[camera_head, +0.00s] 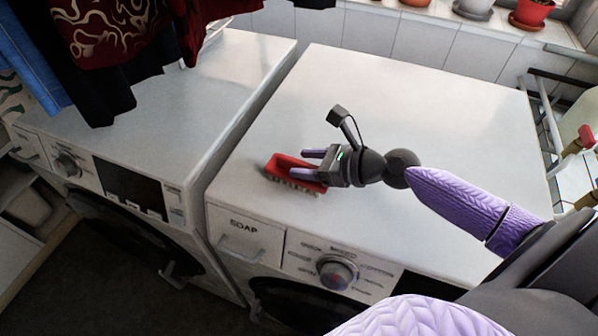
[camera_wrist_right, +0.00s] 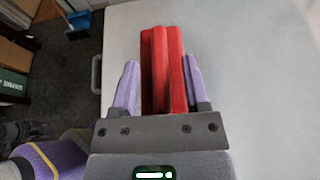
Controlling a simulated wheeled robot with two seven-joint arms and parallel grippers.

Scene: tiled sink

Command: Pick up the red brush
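The red brush (camera_head: 297,172) lies on the white top of the right-hand washing machine, near its front left corner, with its pale bristles facing the front. In the right wrist view, the brush (camera_wrist_right: 163,70) points away from me between the two purple fingers. My right gripper (camera_head: 311,164) is at the brush's right part, low over the machine top. Its fingers (camera_wrist_right: 161,85) are spread on both sides of the brush, with little room beside it; firm contact does not show. Part of the brush is hidden by the gripper.
A second washing machine (camera_head: 190,85) stands to the left, across a narrow gap. Dark clothes (camera_head: 110,40) hang over it. Potted plants (camera_head: 531,14) stand on the back ledge, and bottles (camera_head: 577,145) stand at the right. The rest of the right machine top (camera_head: 430,110) is clear.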

